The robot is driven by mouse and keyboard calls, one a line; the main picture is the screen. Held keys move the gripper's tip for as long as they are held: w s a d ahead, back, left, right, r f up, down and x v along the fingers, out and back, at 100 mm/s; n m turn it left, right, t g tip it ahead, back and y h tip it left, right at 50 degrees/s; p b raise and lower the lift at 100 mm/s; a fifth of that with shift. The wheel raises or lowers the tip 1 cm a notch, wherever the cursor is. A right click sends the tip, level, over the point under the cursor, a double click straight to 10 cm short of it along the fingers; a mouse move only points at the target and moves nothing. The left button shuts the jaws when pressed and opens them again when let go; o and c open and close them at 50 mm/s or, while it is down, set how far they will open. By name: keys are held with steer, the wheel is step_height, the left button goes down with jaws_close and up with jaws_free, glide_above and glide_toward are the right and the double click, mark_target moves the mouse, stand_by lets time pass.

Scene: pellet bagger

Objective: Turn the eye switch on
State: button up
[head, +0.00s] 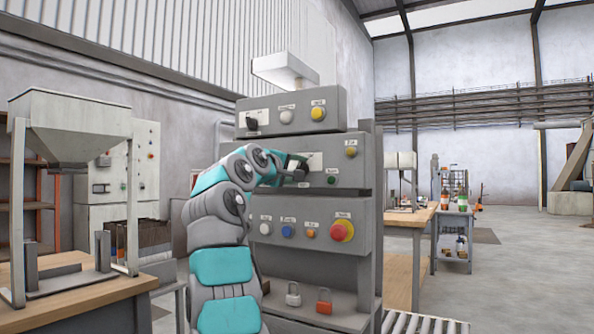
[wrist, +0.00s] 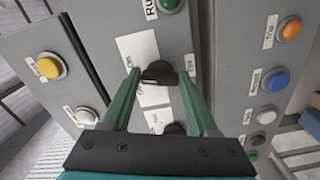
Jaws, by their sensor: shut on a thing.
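The eye switch is a black rotary knob (wrist: 158,74) on a white plate in the wrist view, with a small label that seems to read "Eye" beside it. My gripper (wrist: 159,70) has its two green fingers on either side of this knob and is shut on it. The knob's bar lies across the picture, from finger to finger. In the head view my gripper (head: 296,162) is at the middle panel of the grey cabinet and mostly hides the knob.
A second black knob (wrist: 175,128) is partly hidden by my gripper's palm. The green button (wrist: 170,4), yellow button (wrist: 49,67) and blue button (wrist: 275,79) are around. In the head view a red stop button (head: 342,231) and padlocks (head: 324,301) are below.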

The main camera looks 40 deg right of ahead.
steer(key=shift+f+m, duration=0.15)
steer(key=shift+m, duration=1.05)
steer(key=o, duration=1.4)
steer(key=shift+a, duration=0.1)
steer(key=b+v, duration=0.2)
steer(key=v, duration=0.5)
steer(key=shift+s+a, duration=0.15)
steer(key=shift+a, duration=0.15)
